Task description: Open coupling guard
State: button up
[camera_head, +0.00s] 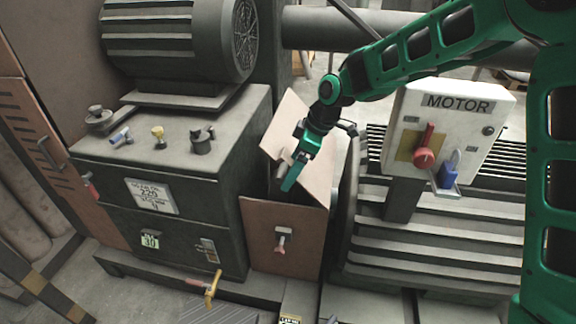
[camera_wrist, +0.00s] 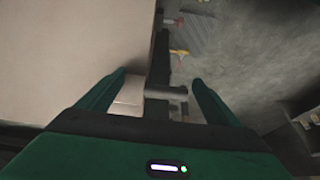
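The coupling guard's brown front panel (camera_head: 262,225) stands between the dark gearbox box and the finned motor. A small red-and-metal latch (camera_head: 281,240) sits on that panel. The guard's tan lid (camera_head: 285,125) is tilted up, with a dark gap showing below it. My gripper (camera_head: 289,174) is in front of the tilted lid, above the front panel. In the wrist view my gripper (camera_wrist: 158,78) has its two fingers spread apart. A grey bar-like handle (camera_wrist: 166,92) lies between them beside the pale lid surface (camera_wrist: 75,55); I cannot tell whether the fingers touch it.
The motor switch box (camera_head: 444,130) with a red knob stands at right, beside my arm. The gearbox box (camera_head: 175,170) with knobs on top is at left. A yellow-handled valve (camera_head: 213,288) sticks out low in front. Bare floor shows in the wrist view (camera_wrist: 250,50).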

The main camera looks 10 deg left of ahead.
jog(key=shift+s+a+r, duration=0.15)
jog(key=shift+a+r, duration=0.1)
jog(key=shift+a, duration=0.05)
notch_tip(320, 180, up, 4)
jog(key=shift+s+r, duration=0.1)
jog(key=s+a+r, duration=0.6)
jog(key=s, duration=0.3)
jog(key=shift+a+r, duration=0.3)
jog(key=shift+a, duration=0.05)
